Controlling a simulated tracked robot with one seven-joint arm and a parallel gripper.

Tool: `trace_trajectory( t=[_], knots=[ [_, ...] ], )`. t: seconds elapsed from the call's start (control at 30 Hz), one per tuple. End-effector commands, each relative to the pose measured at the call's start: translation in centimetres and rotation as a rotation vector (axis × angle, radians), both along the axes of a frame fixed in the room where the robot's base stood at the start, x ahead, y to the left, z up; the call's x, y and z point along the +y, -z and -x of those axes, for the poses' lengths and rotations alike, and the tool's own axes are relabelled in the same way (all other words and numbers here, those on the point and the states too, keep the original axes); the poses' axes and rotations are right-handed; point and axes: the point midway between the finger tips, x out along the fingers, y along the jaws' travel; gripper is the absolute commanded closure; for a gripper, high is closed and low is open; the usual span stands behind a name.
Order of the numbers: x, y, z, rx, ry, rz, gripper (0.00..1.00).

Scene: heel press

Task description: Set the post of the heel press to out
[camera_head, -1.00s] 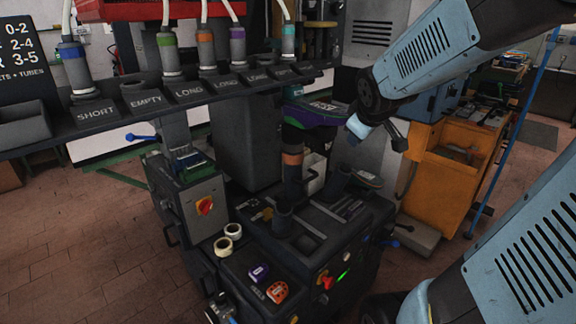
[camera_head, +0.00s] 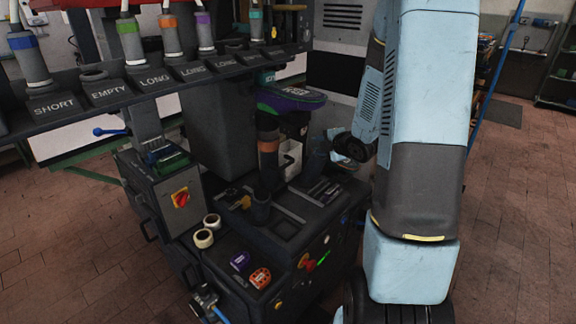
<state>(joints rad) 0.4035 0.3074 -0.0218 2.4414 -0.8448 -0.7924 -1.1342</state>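The heel press (camera_head: 290,230) is a dark cabinet-like machine in the middle of the view. Its dark upright post (camera_head: 268,170) has an orange band and stands on the press top. A purple and green shoe-like part (camera_head: 291,97) sits at the head of the post. I cannot read whether the post is in or out. My arm fills the right side, and its dark wrist end (camera_head: 352,147) is right of the post, apart from it in the picture. The fingers are hidden or too unclear to tell their state.
A labelled shelf (camera_head: 155,80) with several colour-banded tools crosses the upper left. Tape rolls (camera_head: 204,237), a purple box (camera_head: 240,261) and an orange box (camera_head: 260,278) lie at the front left of the press.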

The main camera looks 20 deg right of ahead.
Motion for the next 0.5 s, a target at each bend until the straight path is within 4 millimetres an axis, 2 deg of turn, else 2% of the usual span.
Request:
trace_trajectory(
  t=[0.03, 0.2, 0.33, 0.5],
  knots=[
    [-0.1, 1.4, 0.0, -0.015, -0.038, 0.003, 0.63],
    [0.3, 4.6, 0.3, -0.103, -0.18, 0.013, 0.63],
    [0.7, 6.5, 1.0, -0.178, -0.267, 0.007, 0.63],
    [1.0, 8.0, 1.9, -0.259, -0.335, -0.007, 0.63]
  ],
)
